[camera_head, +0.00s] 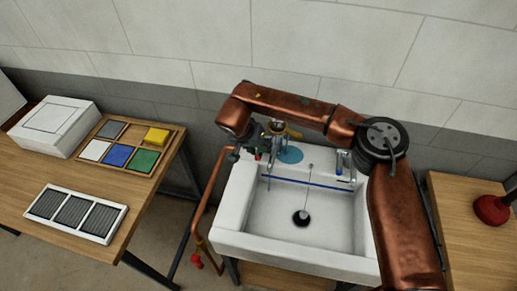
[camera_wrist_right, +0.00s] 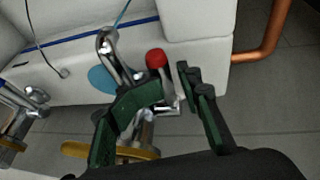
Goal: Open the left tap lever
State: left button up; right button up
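The left tap (camera_wrist_right: 113,58) is a chrome spout with a lever that ends in a red knob (camera_wrist_right: 155,58). In the head view the red knob (camera_head: 257,156) shows small at the back left corner of the white sink (camera_head: 238,197). My right gripper (camera_wrist_right: 172,82) is open, with dark green fingers either side of the space by the red knob; it also shows in the head view (camera_head: 250,151). I cannot tell whether a finger touches the lever. The fingers hide part of the tap's base. My left gripper is not in view.
The right tap (camera_head: 342,162) stands at the sink's back right. A copper pipe (camera_head: 204,212) runs down the sink's left side. A wooden table (camera_head: 150,183) with a colored-tile tray and a white box is at left. A red plunger (camera_head: 490,209) stands at right.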

jog(key=shift+o, duration=0.2)
jog(key=shift+s+a+r, duration=0.1)
jog(key=shift+s+a, duration=0.05)
jog(key=shift+a, duration=0.15)
jog(key=shift+s+a+r, duration=0.1)
jog(key=shift+s+r, duration=0.05)
jog(key=shift+r, duration=0.05)
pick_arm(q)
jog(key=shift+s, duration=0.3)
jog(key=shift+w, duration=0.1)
pick_arm(e)
jog(key=shift+s+a+r+p, duration=0.1)
jog(key=shift+r+p, duration=0.4)
jog(key=shift+r, duration=0.1)
pick_arm(q)
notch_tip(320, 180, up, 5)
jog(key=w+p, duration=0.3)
jog(key=p, duration=0.1)
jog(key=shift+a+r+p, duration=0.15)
jog(key=shift+p, duration=0.25)
pick_arm(e)
jog(key=v, duration=0.8)
jog(key=shift+f, duration=0.15)
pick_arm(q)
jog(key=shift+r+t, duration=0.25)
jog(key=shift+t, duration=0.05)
